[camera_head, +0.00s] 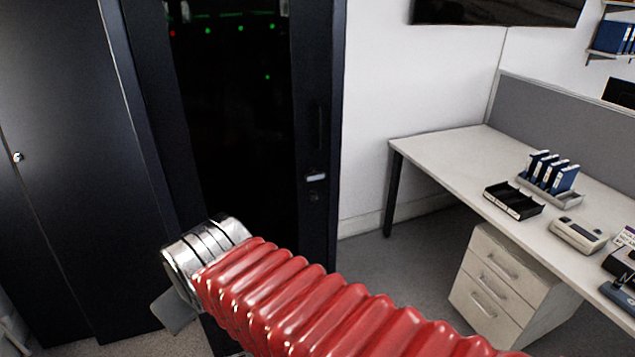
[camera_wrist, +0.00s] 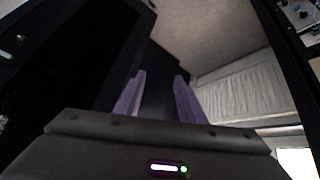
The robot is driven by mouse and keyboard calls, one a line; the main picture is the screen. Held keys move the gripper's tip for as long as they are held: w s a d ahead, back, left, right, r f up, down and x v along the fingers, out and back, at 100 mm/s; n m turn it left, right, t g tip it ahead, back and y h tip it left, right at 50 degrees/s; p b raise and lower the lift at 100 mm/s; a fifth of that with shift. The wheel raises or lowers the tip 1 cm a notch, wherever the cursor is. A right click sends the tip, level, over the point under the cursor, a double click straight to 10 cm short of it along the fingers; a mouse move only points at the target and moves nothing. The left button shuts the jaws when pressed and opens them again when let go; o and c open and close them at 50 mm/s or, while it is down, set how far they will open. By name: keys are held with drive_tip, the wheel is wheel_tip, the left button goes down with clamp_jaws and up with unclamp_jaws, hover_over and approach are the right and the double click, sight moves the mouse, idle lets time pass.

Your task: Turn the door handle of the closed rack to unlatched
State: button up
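The closed rack (camera_head: 230,130) is a tall black cabinet with a dark glass door and small green and red lights behind it, in the head view. Its door handle (camera_head: 320,126) is a dark upright strip on the right door frame, with a small silver piece (camera_head: 316,178) just below. The handle looks flush with the frame. My gripper (camera_wrist: 158,77) shows two purple fingers spread apart with nothing between them in the wrist view. In the head view my red-sleeved arm reaches in front of the rack's lower part, and the fingers are hidden there.
Black cabinet doors (camera_head: 60,150) stand left of the rack. A white desk (camera_head: 450,155) with binders (camera_head: 552,172), a black tray (camera_head: 513,200) and a drawer unit (camera_head: 505,290) stands at the right. Carpeted floor (camera_head: 400,255) is free between rack and desk.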

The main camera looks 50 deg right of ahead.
drive_tip(key=w+d+n+t+h, duration=0.1)
drive_tip(key=w+d+h, duration=0.1)
drive_tip(key=w+d, duration=0.4)
drive_tip(key=w+d+n+t+h, duration=0.1)
drive_tip(key=w+d, duration=0.3)
drive_tip(key=d, duration=0.4)
drive_tip(key=n+t+h, duration=0.5)
drive_tip(key=n+t, duration=0.2)
drive_tip(key=n, duration=0.2)
approach(316, 178)
drive_tip(key=v, duration=0.5)
drive_tip(key=shift+s+a, duration=0.2)
drive_tip(key=shift+s, duration=0.1)
drive_tip(key=x, duration=1.4)
drive_tip(key=shift+c, duration=0.5)
